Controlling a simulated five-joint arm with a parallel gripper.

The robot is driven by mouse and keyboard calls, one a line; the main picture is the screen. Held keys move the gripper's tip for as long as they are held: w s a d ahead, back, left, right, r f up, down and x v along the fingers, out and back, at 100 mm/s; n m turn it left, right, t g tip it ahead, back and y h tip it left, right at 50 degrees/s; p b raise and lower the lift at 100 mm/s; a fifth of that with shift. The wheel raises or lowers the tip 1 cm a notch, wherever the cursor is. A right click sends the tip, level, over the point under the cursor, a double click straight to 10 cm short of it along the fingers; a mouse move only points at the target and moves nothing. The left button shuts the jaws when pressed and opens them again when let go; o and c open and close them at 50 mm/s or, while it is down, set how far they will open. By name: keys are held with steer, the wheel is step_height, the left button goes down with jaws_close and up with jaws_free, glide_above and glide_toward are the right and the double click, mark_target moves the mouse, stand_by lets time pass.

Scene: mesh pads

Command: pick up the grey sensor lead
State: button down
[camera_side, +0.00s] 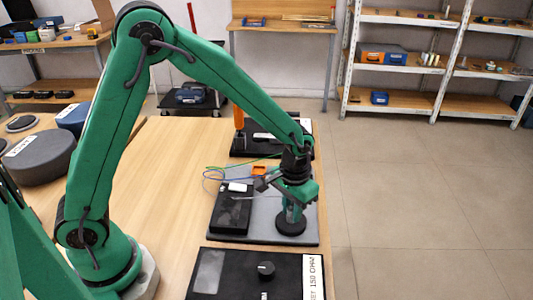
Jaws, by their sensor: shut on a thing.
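The grey sensor lead (243,198) is a thin pale line running from above the black box (230,215) toward my gripper. My gripper (264,184) is low over the grey pad (262,237), on the right side of the table, its dark jaws pointing left. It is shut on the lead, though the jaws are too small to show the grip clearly. A black round piece (291,224) stands on the pad just below my gripper. A white connector (238,187) lies at the box's top edge.
Thin blue and green wires (214,178) loop left of the jaws, with an orange block (259,170) close by. The table's middle (170,180) is clear.

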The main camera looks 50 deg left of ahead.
steer(key=shift+r, duration=0.75)
step_height(320, 180, up, 2)
steer(key=shift+r, duration=0.2)
steer(key=s+d+r, duration=0.7)
steer(key=s+d, duration=0.1)
steer(key=shift+s, duration=0.3)
steer(key=shift+a, duration=0.1)
